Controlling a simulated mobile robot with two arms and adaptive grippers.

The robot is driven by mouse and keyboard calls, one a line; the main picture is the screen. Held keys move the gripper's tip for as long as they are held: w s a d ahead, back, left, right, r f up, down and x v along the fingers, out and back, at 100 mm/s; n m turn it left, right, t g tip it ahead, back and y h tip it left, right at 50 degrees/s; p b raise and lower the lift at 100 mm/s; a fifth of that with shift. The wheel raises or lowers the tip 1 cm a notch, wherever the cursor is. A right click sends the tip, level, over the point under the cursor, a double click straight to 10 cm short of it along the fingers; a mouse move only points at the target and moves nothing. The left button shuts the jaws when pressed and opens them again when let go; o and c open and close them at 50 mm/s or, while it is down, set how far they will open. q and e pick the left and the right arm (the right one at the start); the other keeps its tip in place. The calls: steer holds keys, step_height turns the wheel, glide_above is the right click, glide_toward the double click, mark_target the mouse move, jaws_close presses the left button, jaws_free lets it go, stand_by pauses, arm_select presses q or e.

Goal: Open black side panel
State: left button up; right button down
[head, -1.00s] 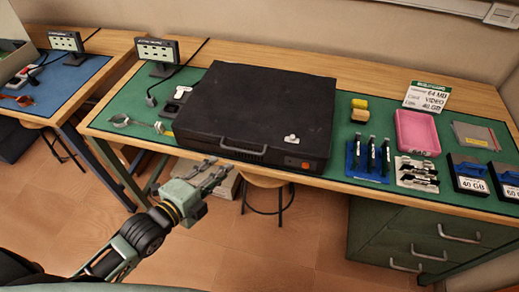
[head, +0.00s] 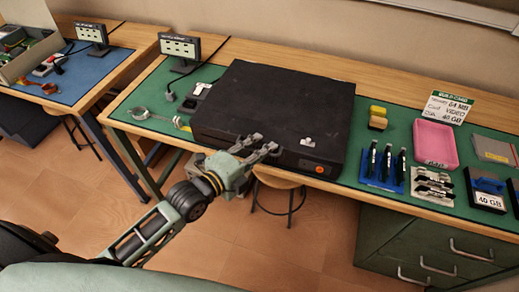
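A black case (head: 275,100) with a dark flat top lies on the green mat of the workbench in the head view. Its front face carries an orange button (head: 319,169) at the right, and a small light tag (head: 307,142) sits on its front right edge. My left gripper (head: 266,145) is at the middle of the case's front edge, with its two fingers apart and nothing seen between them. It covers the spot where the front handle was visible. I cannot tell whether the fingers touch the case. My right gripper is not in view.
Right of the case are yellow blocks (head: 378,118), a blue rack of black sticks (head: 383,166), a pink tray (head: 435,143) and a price sign (head: 447,108). A small monitor (head: 181,51) stands at the back left. A round stool (head: 281,181) is under the bench.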

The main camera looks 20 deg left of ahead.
arm_select(q)
steer(key=shift+f, duration=0.1)
jaws_close()
steer(key=shift+s+f, duration=0.1)
steer(key=shift+f, duration=0.05)
